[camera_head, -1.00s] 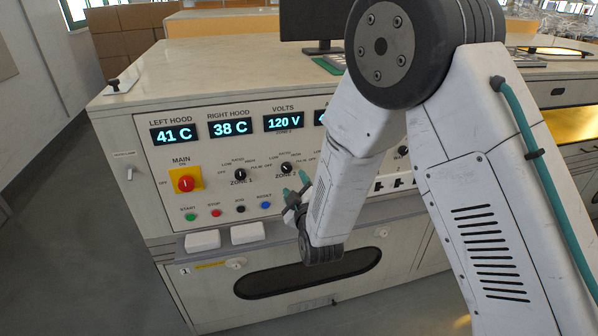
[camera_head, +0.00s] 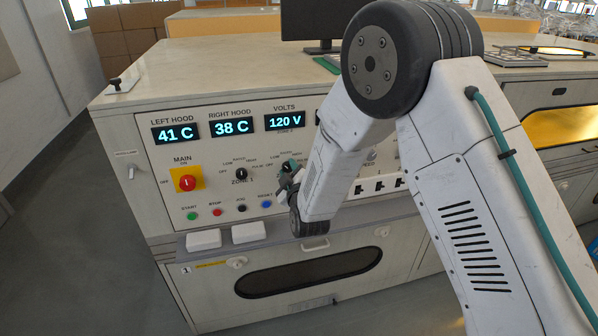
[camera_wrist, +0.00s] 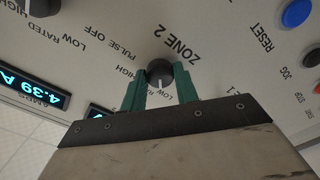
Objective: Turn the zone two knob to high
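The zone 2 knob (camera_wrist: 160,72) is a round black knob with a white pointer mark. In the wrist view it sits between the two green fingers of my gripper (camera_wrist: 161,88), which lie close against its sides with little or no gap. The mark points down the picture, toward the gripper body. The HIGH label (camera_wrist: 125,73) is to the left of the knob, beside the left finger. Other zone 2 labels are partly hidden by the gripper.
The zone 1 knob (camera_head: 240,173) is just left of my gripper in the head view. The red main switch (camera_head: 187,183) is farther left, with several push buttons below. Two white blocks (camera_head: 249,232) rest on the ledge. A neighbouring knob (camera_wrist: 40,6) shows in the wrist view.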

